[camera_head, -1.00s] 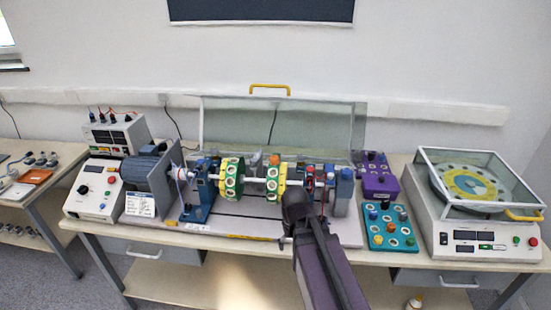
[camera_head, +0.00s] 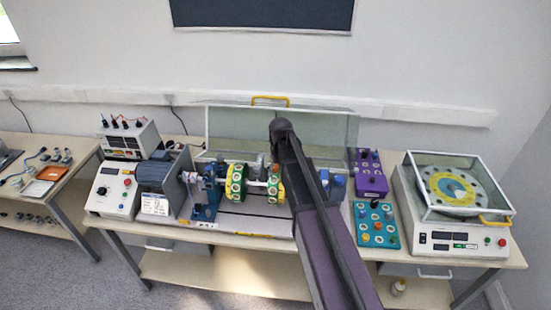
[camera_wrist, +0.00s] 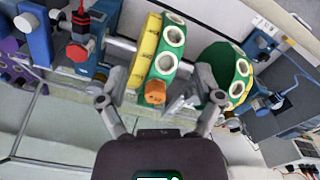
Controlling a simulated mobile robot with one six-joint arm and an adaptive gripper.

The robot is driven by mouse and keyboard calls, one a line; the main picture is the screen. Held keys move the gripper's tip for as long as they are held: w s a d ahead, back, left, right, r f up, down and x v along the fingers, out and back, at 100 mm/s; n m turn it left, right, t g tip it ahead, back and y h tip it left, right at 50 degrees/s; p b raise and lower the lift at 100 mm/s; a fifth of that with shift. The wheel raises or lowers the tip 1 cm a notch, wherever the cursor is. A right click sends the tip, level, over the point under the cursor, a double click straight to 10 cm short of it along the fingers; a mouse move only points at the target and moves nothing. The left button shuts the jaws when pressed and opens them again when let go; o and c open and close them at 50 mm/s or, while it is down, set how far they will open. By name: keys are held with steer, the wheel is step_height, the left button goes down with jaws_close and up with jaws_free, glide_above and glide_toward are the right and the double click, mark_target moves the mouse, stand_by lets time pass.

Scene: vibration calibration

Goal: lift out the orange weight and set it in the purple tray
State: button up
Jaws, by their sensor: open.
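The orange weight (camera_wrist: 155,92) sits in the rim of a green and yellow disc (camera_wrist: 165,55) in the wrist view, its end facing my camera. My gripper (camera_wrist: 160,101) is open, with one finger on each side of the weight. It is not closed on the weight, and the exact gap in depth is unclear. In the head view my arm reaches over the rig beside the right disc (camera_head: 275,187) and hides part of it; the fingers are hidden there. The purple tray (camera_head: 370,173) stands right of the rig, behind a teal tray.
The teal tray (camera_head: 376,224) holds several weights. A second disc (camera_head: 235,184) is on the same shaft. A raised clear cover (camera_head: 230,125) with a yellow handle stands behind the rig. A turntable device (camera_head: 453,205) is at far right, a motor (camera_head: 155,178) at left.

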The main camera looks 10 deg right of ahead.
step_height(320, 180, up, 8)
steer(key=p, duration=0.7)
glide_above(275, 167)
steer(key=shift+w+d+r+n, duration=0.1)
steer(key=shift+w+d+n, duration=0.1)
steer(key=shift+n, duration=0.1)
steer(key=shift+s+b, duration=0.1)
steer(key=shift+b, duration=0.2)
step_height(275, 167, down, 9)
steer(key=b, duration=0.8)
steer(key=shift+r, duration=0.2)
steer(key=shift+a+f+b, duration=0.15)
steer(key=shift+f+b, duration=2.45)
steer(key=shift+b, duration=0.2)
steer(key=c, duration=1)
